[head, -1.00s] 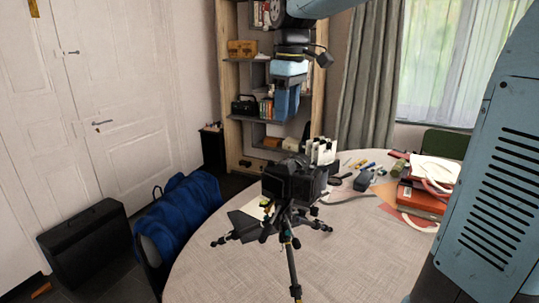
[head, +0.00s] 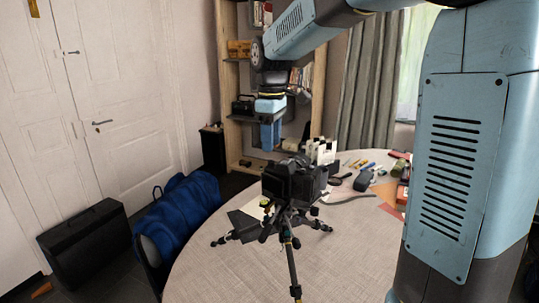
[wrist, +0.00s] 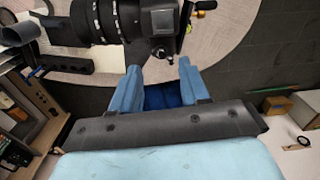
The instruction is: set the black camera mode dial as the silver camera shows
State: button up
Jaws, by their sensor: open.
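The black camera (head: 288,181) stands on a small tripod (head: 287,238) on the round table. In the wrist view the black camera (wrist: 160,22) is at the top edge, with its large lens (wrist: 95,20) pointing left. Its mode dial cannot be made out clearly. My gripper (head: 270,147) hangs fingers down, behind and a little above the camera in the head view. In the wrist view my gripper (wrist: 158,72) is open and empty, its two blue fingers apart just below the camera body. I cannot make out a silver camera in either view.
The round table (head: 215,272) is clear at its front. White blocks (head: 322,150), a dark mouse-like object (head: 363,181) and several small items lie behind the camera. A blue bag (head: 178,212) and a black case (head: 88,250) are left. A shelf (head: 232,120) stands behind.

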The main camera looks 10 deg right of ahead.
aim_at(271, 161)
jog(key=shift+f, duration=2.3)
jog(key=shift+c, duration=0.3)
grip_shut()
